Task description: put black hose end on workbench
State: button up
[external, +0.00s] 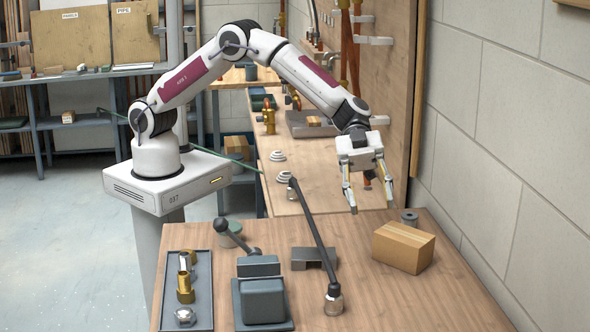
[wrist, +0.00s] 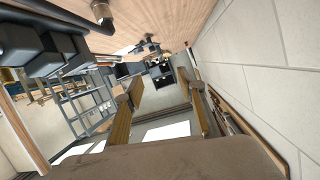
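A long black hose (external: 314,238) shows in the external view, slanting from the front workbench (external: 400,300) up toward the bench behind. Its near end (external: 333,300) has a metal fitting and is at the front workbench. Its far end (external: 293,187) also has a fitting and shows over the edge of the rear bench; I cannot tell whether it touches. My gripper (external: 370,207) is open and empty, pointing down, to the right of the hose and apart from it. In the wrist view my gripper (wrist: 163,88) has its fingers wide apart. A dark tube (wrist: 60,14) there may be the hose.
A cardboard box (external: 404,247) sits on the right of the workbench, with a grey cylinder (external: 409,217) behind it. A grey vise (external: 262,299) and a tray (external: 205,265) of brass fittings stand to the left. A panelled wall (external: 520,160) borders the right side.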

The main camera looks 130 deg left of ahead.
jog(key=a+r+n+t+y, duration=0.2)
jog(key=a+r+t+y, duration=0.1)
jog(key=r, duration=0.7)
jog(key=s+a+r+n+t+y, duration=0.1)
jog(key=s+a+r+n+y, duration=0.6)
jog(key=s+a+r+y, duration=0.5)
jog(key=s+f+n+g+h, duration=0.1)
jog(key=s+f+g, duration=0.15)
jog(key=s, duration=0.85)
jog(key=s+f+n+g+h, duration=0.1)
jog(key=s+f+n, duration=0.15)
jog(key=s, duration=0.85)
jog(key=s+d+f+g, duration=0.1)
jog(key=s+f, duration=0.2)
jog(key=s, duration=0.4)
jog(key=s+d+f+g+h, duration=0.1)
jog(key=s+d+f+g, duration=0.1)
jog(key=s+f, duration=0.2)
jog(key=s+d+f+g+h, duration=0.1)
jog(key=s+d+f, duration=0.1)
jog(key=s, duration=0.8)
jog(key=shift+s+f, duration=0.15)
jog(key=shift+f, duration=0.7)
